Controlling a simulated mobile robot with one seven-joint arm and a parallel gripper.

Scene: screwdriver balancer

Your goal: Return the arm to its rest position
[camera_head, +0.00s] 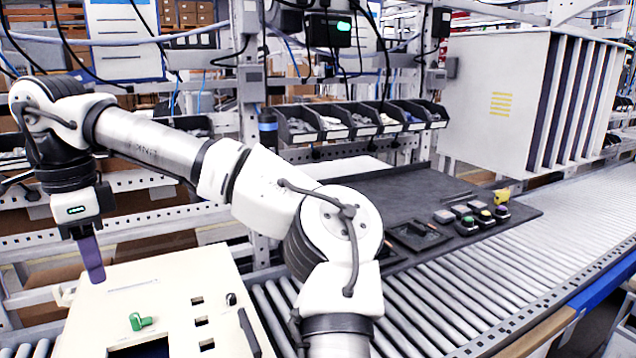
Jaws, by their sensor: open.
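My arm reaches from the lower middle of the head view up and across to the left. My gripper (91,262) hangs down at the end of the arm, at the left. Its body carries a small green light, and a purple finger points down. It is open, and I see nothing held in it. The finger tip is above or just behind the back left corner of a cream panel box (160,290); I cannot tell whether they touch.
The box has a green knob (140,321), square cutouts and a dark handle. A roller conveyor (430,300) runs to the right, bearing a dark tray (400,190) with several buttons (467,226). Parts bins (350,122) and a rack stand behind; a white slotted cabinet (490,100) is at right.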

